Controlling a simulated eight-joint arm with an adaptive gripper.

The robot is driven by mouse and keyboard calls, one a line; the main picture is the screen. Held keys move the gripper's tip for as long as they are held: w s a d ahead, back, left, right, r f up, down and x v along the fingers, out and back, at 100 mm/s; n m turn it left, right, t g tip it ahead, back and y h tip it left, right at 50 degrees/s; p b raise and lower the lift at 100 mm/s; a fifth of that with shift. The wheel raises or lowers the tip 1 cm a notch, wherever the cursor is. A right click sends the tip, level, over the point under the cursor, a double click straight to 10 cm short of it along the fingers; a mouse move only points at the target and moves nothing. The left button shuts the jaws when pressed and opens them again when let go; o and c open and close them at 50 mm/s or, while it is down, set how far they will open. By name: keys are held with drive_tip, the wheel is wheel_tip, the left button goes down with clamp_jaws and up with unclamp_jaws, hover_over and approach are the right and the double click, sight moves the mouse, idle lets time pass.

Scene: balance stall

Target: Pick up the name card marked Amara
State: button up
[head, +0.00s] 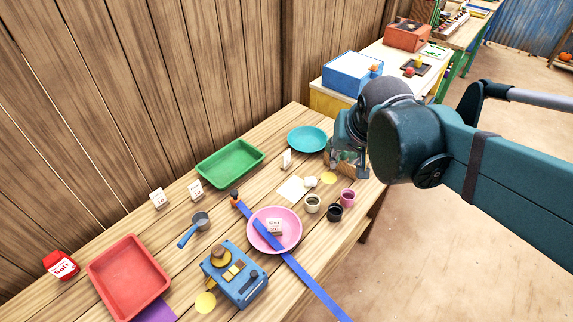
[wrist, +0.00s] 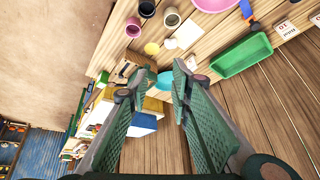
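Small white name cards stand on the wooden table: a far-left card (head: 157,198), a second card (head: 195,190) beside it, and a third card (head: 286,158) near the teal plate. A fourth small marked card or block (head: 274,227) is on the pink plate. I cannot read which one says Amara. Two cards also show at the right of the wrist view, one upside down (wrist: 287,29) and one cut by the edge (wrist: 315,46). My gripper (head: 349,168) is above the table's right end, away from the cards. In the wrist view its fingers (wrist: 158,88) are apart and empty.
A green tray (head: 230,163), teal plate (head: 307,138), pink plate (head: 290,240), red tray (head: 128,278) and blue device (head: 235,272) stand on the table. Cups (head: 334,212) stand below my gripper. A blue strap (head: 310,284) crosses the front edge. A plank wall is behind.

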drive_tip(key=w+a+f+m, duration=0.2)
drive_tip(key=w+a, duration=0.1)
drive_tip(key=w, duration=0.6)
drive_tip(key=m+g+h+p, duration=0.1)
drive_tip(key=m+g+h, duration=0.1)
drive_tip(key=m+g, duration=0.15)
approach(287, 152)
drive_tip(key=f, duration=0.2)
drive_tip(key=shift+s+d+f+m, duration=0.1)
drive_tip(key=shift+d+f+m, duration=0.1)
drive_tip(key=shift+f+m, duration=0.15)
drive_tip(key=shift+x, duration=1.2)
drive_tip(key=shift+w+x, duration=0.1)
drive_tip(key=shift+x, duration=1.2)
drive_tip(key=shift+w+x, duration=0.15)
drive_tip(key=shift+x, duration=1.2)
